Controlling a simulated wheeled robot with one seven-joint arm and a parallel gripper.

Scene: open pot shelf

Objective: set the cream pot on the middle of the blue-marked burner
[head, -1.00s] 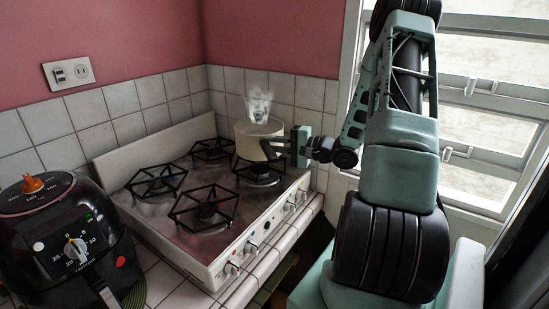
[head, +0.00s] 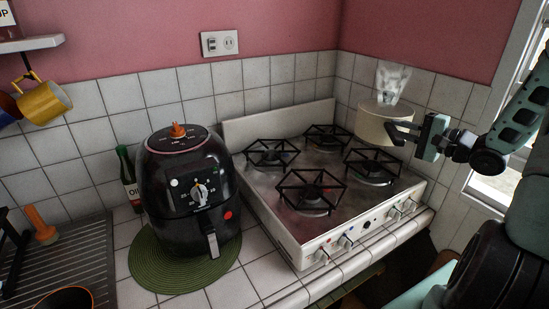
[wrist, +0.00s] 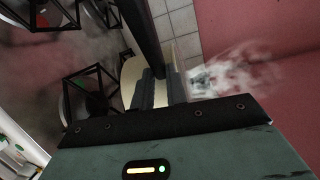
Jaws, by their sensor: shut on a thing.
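The cream pot (head: 376,127) is upright in the head view, above the right side of the stove and partly over the right-hand burner (head: 371,166). It looks raised clear of the grate. My gripper (head: 412,132) is at its right side, shut on the pot's dark handle. In the wrist view a strip of the pot (wrist: 129,80) shows beyond my gripper's fingers (wrist: 160,92). The stove (head: 285,235) has several burners with black grates. A small bluish dot (head: 366,225) shows on its front panel; I cannot tell which burner it marks.
A black air fryer (head: 190,190) stands on a green mat (head: 150,270) left of the stove. A pale translucent shape (head: 391,80), perhaps steam, is above the pot. Tiled walls close the back and right. The left, rear and front burners are empty.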

